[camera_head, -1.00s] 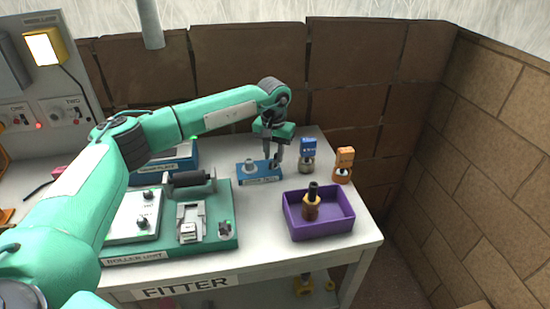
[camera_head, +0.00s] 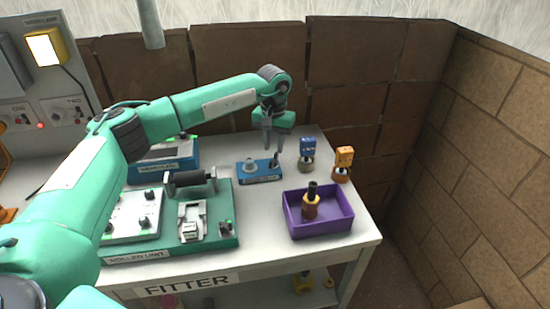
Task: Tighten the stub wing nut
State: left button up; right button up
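A small blue block (camera_head: 259,174) sits on the white table near its back right. It carries a grey round fitting (camera_head: 249,163) on its left and a thin dark upright stub (camera_head: 276,161) on its right. The wing nut is too small to make out clearly at the stub. My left gripper (camera_head: 275,148) points down just above the right part of the block. Its two fingers stand apart with a gap between them, and I see nothing held. My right gripper is not in view.
A purple tray (camera_head: 320,230) holds a dark-topped brass-coloured plug (camera_head: 311,204). A blue-topped piece (camera_head: 308,150) and an orange-topped piece (camera_head: 343,160) stand right of the block. A green roller unit (camera_head: 215,243) lies front left. A brick wall (camera_head: 350,90) closes the back.

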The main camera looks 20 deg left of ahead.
aim_at(274, 157)
pick_arm(q)
jog(key=shift+f+b, duration=1.1)
jog(key=shift+f, duration=0.55)
jog(key=shift+s+a+f+b, duration=0.2)
jog(key=shift+a+f+b, duration=0.1)
jog(key=shift+f, duration=0.1)
